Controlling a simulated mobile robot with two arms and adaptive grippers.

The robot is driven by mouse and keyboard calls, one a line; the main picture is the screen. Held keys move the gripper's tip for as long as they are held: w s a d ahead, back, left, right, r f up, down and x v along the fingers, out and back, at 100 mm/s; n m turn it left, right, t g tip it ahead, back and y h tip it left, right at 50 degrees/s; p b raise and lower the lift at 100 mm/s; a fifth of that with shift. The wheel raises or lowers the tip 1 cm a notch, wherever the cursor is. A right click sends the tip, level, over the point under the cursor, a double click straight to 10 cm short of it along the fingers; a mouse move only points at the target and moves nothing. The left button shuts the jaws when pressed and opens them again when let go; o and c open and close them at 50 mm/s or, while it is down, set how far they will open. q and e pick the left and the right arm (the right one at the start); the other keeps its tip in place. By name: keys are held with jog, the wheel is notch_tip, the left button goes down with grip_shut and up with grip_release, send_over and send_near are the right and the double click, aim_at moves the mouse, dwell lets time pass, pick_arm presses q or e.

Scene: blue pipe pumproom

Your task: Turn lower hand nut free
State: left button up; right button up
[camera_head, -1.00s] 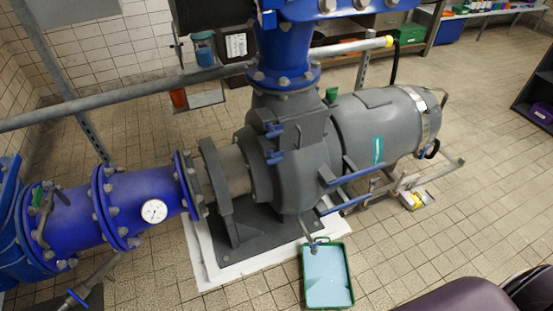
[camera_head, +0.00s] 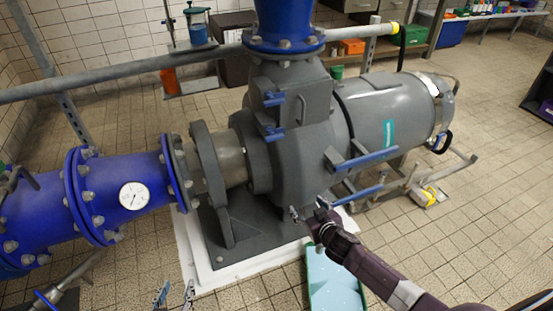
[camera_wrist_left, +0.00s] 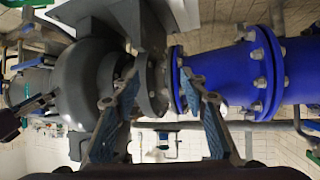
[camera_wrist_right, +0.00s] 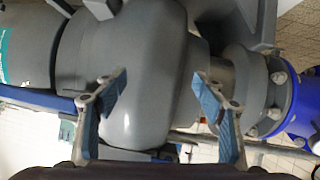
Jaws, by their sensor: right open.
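The lower blue hand nut (camera_head: 275,134) sits on the front of the grey pump casing in the head view. An upper blue hand nut (camera_head: 273,98) is above it, with a small grey handle (camera_head: 301,108) to their right. My right gripper (camera_head: 308,209) is open and empty, below and right of the lower nut, in front of the casing. It is open in the right wrist view (camera_wrist_right: 159,80), facing the casing. My left gripper (camera_head: 175,294) shows only its fingertips at the bottom edge. It is open and empty in the left wrist view (camera_wrist_left: 165,85).
A green-rimmed tray with a light blue bottom (camera_head: 328,285) lies on the floor, partly behind my right arm. Blue bars (camera_head: 366,158) stick out right of the casing. A blue pipe with a gauge (camera_head: 133,196) runs left. A grey rail (camera_head: 110,84) crosses behind.

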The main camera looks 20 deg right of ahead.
jog(key=w+a+r+t+b, duration=0.25)
jog(key=w+r+b, duration=0.2)
jog(key=r, duration=0.35)
jog(key=t+y+b, duration=0.2)
jog(key=t+b, duration=0.1)
jog(key=b, duration=0.1)
send_near(276, 139)
jog(key=w, duration=0.7)
jog(key=shift+w+a+f+b, duration=0.15)
jog(key=shift+w+a+b, duration=0.15)
jog(key=shift+w+a, duration=0.1)
pick_arm(q)
notch_tip(276, 139, up, 28)
jog(key=d+t+h, duration=0.1)
jog(key=t+h, duration=0.1)
jog(key=t, duration=0.7)
jog(key=shift+d+f+h, duration=0.2)
jog(key=shift+d+h, duration=0.05)
jog(key=shift+h, duration=0.05)
pick_arm(e)
jog(key=shift+w+a, duration=0.1)
jog(key=shift+w, duration=0.6)
jog(key=c, duration=1.2)
jog(key=shift+o, duration=0.2)
